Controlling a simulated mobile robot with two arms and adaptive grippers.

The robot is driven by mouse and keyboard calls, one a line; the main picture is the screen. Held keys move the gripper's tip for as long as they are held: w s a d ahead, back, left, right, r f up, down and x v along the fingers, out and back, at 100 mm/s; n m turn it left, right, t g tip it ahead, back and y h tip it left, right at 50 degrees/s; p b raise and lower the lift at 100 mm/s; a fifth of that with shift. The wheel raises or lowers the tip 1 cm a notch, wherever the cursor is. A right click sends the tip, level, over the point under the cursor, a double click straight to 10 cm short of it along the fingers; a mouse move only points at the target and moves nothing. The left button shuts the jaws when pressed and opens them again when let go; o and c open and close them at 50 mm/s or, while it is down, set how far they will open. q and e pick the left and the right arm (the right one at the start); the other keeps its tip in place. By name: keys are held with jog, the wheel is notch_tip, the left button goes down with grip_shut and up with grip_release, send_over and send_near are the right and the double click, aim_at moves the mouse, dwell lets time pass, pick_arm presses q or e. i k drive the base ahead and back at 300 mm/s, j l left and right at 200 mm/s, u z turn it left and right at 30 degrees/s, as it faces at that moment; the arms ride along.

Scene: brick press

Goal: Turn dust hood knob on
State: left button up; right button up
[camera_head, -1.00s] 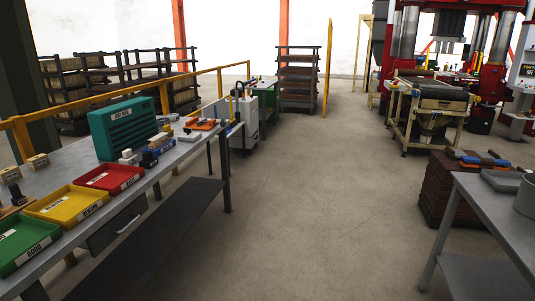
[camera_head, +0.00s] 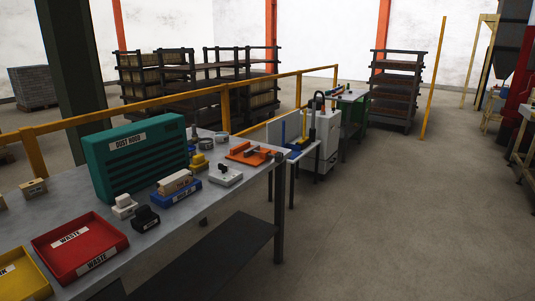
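The teal dust hood (camera_head: 140,153), a slatted box with a "DUST HOOD" label, stands upright on the grey workbench (camera_head: 22,228) at the left. A small white switch-like block (camera_head: 124,206) and a small black block (camera_head: 146,218) sit in front of it. A light grey block with a white knob-like top (camera_head: 225,175) lies further right on the bench. I cannot tell which of these, if any, is the dust hood knob or how it is set. Neither of my grippers is in view.
A red "WASTE" tray (camera_head: 80,246) and a yellow tray (camera_head: 22,277) lie at the near left. A blue holder (camera_head: 176,194) and an orange fixture (camera_head: 250,153) are also on the bench. A yellow rail (camera_head: 190,98) runs behind it. The floor (camera_head: 400,220) to the right is clear.

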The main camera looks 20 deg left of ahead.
aim_at(224, 168)
jog(key=i+u, duration=0.15)
jog(key=i, duration=0.4)
jog(key=i+u, duration=0.2)
jog(key=i, duration=0.35)
jog(key=i+u, duration=0.15)
jog(key=i, duration=0.4)
jog(key=i+l+u, duration=0.15)
jog(key=i, duration=0.35)
